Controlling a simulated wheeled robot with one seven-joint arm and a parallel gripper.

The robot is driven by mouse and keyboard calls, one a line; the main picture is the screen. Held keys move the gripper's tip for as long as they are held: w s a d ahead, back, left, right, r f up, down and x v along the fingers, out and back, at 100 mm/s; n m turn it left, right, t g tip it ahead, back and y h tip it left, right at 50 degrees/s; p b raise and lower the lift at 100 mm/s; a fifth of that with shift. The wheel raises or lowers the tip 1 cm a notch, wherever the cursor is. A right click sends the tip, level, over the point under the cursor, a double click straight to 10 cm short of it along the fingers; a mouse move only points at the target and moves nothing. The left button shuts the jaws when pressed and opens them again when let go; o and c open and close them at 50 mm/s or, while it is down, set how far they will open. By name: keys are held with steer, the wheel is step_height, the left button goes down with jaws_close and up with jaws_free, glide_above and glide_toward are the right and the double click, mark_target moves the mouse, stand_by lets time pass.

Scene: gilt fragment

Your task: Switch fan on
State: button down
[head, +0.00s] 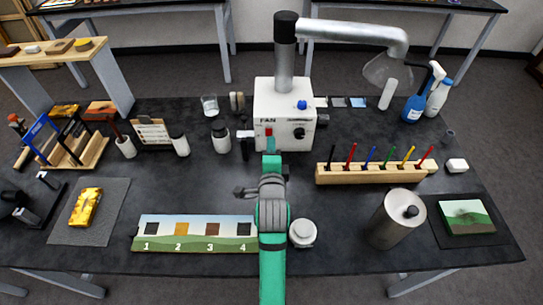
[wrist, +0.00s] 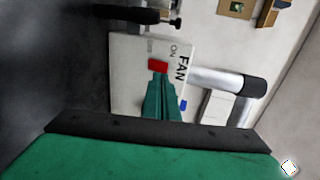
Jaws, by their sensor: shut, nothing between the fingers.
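The fan unit is a white box (head: 266,101) labelled FAN near the back middle of the table, with a grey duct (head: 346,32) rising from it. On its front is a red switch (head: 269,132), with a black knob (head: 307,134) to its right. The wrist view shows the box (wrist: 128,75) turned sideways, with the red switch (wrist: 158,66) beside an ON label and a fainter label. My gripper (head: 271,150) is shut and empty, in front of the box. In the wrist view its green fingertips (wrist: 161,82) are at the switch; I cannot tell whether they touch it.
A wooden rack of coloured tools (head: 375,174) stands right of the arm, with a metal canister (head: 397,218) in front. A numbered sample board (head: 195,246) and a white-lidded jar (head: 303,233) lie near the arm.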

mark_target(271, 129)
steer(key=shift+w+r, duration=0.15)
steer(key=shift+w, duration=0.65)
steer(key=shift+w+r, duration=0.1)
steer(key=shift+w, duration=0.65)
steer(key=shift+w+r, duration=0.25)
steer(key=shift+w, duration=0.25)
steer(key=shift+s, duration=0.1)
steer(key=shift+s, duration=0.25)
steer(key=s+r, duration=0.5)
steer(key=s, duration=0.7)
steer(key=shift+s, duration=0.2)
steer(key=shift+w, duration=0.15)
